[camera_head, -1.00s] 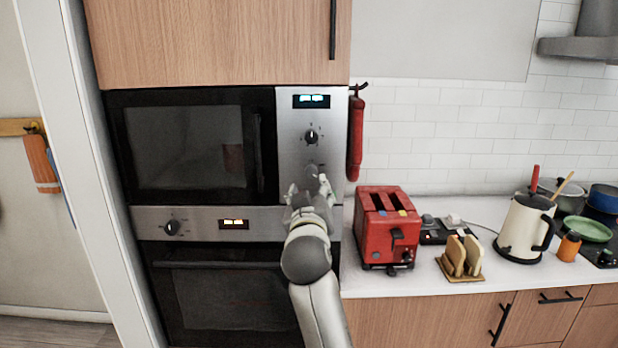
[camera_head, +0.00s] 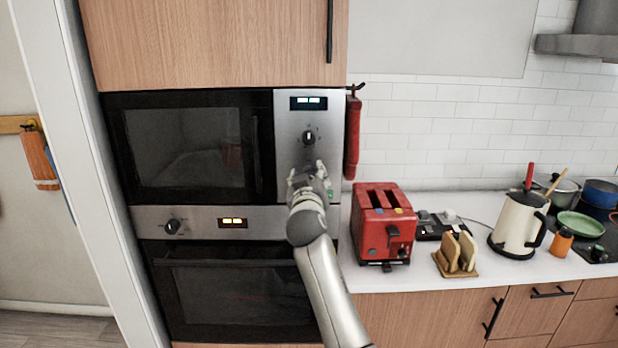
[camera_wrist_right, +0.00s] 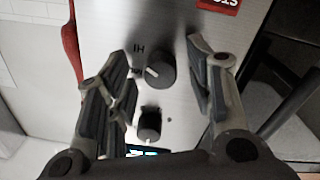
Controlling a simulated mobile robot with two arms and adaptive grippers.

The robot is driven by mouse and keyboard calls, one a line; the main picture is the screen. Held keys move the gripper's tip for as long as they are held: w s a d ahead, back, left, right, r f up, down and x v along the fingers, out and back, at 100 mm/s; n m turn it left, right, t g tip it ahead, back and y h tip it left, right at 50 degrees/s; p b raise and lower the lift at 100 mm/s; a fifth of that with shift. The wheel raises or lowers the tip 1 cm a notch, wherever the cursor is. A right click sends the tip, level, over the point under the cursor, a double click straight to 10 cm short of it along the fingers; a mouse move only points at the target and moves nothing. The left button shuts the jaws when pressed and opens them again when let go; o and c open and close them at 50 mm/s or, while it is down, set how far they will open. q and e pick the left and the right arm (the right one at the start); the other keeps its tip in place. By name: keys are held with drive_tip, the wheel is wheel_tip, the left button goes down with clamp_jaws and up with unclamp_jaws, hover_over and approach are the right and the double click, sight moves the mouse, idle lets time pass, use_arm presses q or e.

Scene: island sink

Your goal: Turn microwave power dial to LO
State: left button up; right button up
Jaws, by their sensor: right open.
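The built-in microwave (camera_head: 185,150) has a steel control panel (camera_head: 290,110) on its right side. An upper dark dial (camera_head: 309,137) sits below the display; it also shows low in the wrist view (camera_wrist_right: 150,126). A larger dark dial (camera_wrist_right: 158,70) with an upside-down "HI" label beside it shows in the wrist view. Its white mark points left there; other markings are too small to read. My right gripper (camera_head: 307,172) is in front of the lower panel. Its open fingers (camera_wrist_right: 158,56) stand either side of the larger dial, apparently without touching it. My left gripper is not in view.
An oven (camera_head: 235,290) with its own dial (camera_head: 172,227) is below the microwave. A red hanging item (camera_head: 352,138) is right of the panel. A red toaster (camera_head: 383,225), a toast rack (camera_head: 456,255) and a cream kettle (camera_head: 519,225) stand on the counter.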

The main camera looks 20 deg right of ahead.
drive_tip(key=shift+c, duration=0.3)
drive_tip(key=c, duration=1)
